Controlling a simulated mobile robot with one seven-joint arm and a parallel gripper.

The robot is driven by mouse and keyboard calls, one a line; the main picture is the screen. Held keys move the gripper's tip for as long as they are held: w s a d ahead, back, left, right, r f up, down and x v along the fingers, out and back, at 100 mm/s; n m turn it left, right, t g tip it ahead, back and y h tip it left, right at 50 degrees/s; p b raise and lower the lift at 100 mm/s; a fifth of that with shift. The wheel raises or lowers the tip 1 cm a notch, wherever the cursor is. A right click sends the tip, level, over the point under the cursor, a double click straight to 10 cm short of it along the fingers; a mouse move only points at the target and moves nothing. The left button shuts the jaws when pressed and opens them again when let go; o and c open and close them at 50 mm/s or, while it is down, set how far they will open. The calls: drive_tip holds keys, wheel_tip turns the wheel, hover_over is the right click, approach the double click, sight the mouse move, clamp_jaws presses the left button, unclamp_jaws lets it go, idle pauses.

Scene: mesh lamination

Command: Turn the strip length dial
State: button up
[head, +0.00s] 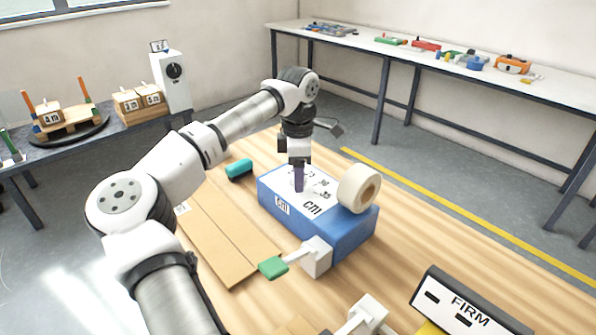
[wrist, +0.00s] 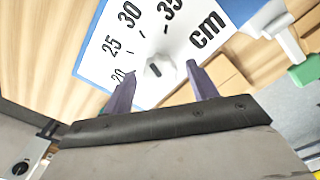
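The strip length dial is a white knob with a dark pointer mark; it shows in the wrist view (wrist: 159,68) on the white scale plate (wrist: 95,62), which reads 20, 25, 30, 35 and cm. The plate tops a blue box (head: 345,234) on the wooden table in the head view. My gripper (head: 298,188) points down over the plate. In the wrist view my gripper's two purple fingers (wrist: 158,76) are spread, one on each side of the knob. Whether they touch it cannot be told. In the head view my fingers hide most of the knob.
A tape roll (head: 359,188) stands on the box's right end. A white block with a green-ended lever (head: 273,267) is at its front. A teal cylinder (head: 239,169) and brown boards (head: 215,240) lie left. A FIRM sign (head: 465,308) stands front right.

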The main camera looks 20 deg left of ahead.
wheel_tip(320, 180, up, 14)
drive_tip(key=b, duration=0.1)
idle(0.5)
drive_tip(key=shift+s+f, duration=0.1)
drive_tip(key=shift+f, duration=0.1)
